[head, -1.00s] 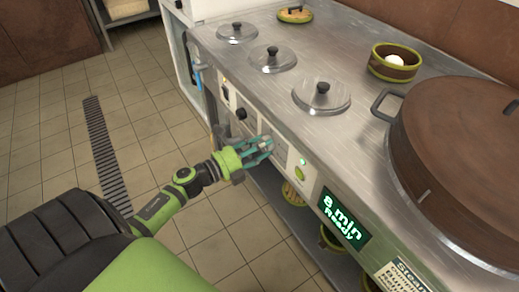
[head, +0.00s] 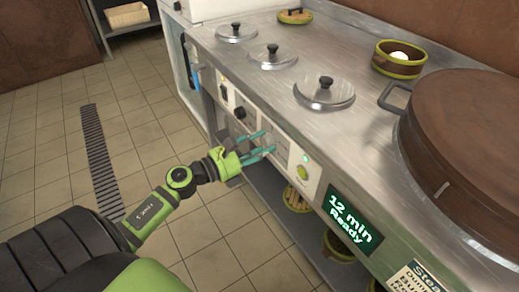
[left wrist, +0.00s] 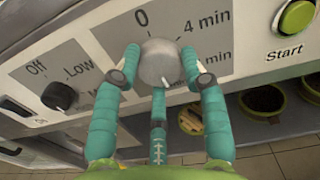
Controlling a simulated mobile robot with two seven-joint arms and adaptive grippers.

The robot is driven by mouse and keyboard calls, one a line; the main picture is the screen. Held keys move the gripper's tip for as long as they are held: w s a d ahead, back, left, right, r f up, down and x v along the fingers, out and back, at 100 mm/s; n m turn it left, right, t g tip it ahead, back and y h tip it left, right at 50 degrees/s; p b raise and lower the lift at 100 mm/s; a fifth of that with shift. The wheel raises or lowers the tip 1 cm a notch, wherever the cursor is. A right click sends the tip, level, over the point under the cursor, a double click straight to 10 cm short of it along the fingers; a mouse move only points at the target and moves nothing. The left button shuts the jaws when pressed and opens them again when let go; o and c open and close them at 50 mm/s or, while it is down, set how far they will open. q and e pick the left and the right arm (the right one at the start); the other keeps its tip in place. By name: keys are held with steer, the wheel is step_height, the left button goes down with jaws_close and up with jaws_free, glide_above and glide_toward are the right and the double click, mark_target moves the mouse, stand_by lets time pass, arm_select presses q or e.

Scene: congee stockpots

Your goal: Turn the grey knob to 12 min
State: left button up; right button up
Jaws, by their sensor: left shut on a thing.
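The grey knob (left wrist: 160,62) is round and sits on the front panel, with labels "0" and "4 min" beside it and another "min" label partly hidden. My left gripper (left wrist: 160,82) has its teal fingers around the knob and is shut on it. In the head view, my left gripper (head: 268,142) reaches the panel from the left, and I cannot make out the knob clearly between its fingers. My right gripper is not in view.
A green Start button (left wrist: 297,17) is right of the knob; it also shows in the head view (head: 303,172). A black knob (left wrist: 60,96) with "Off" and "Low" is to the left. The counter holds lidded pots (head: 324,91) and a large brown lid (head: 470,150). Tiled floor lies left.

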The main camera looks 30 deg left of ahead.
arm_select(q)
steer(key=shift+s+d+f+m+b, duration=0.15)
steer(key=shift+f+m+b, duration=0.35)
steer(key=shift+m, duration=0.3)
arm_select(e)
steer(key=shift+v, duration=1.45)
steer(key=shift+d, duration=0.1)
arm_select(q)
steer(key=o, duration=1.2)
steer(key=shift+c, duration=0.2)
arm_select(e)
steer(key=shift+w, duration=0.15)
arm_select(q)
steer(key=shift+r, duration=0.1)
steer(key=v, duration=1.2)
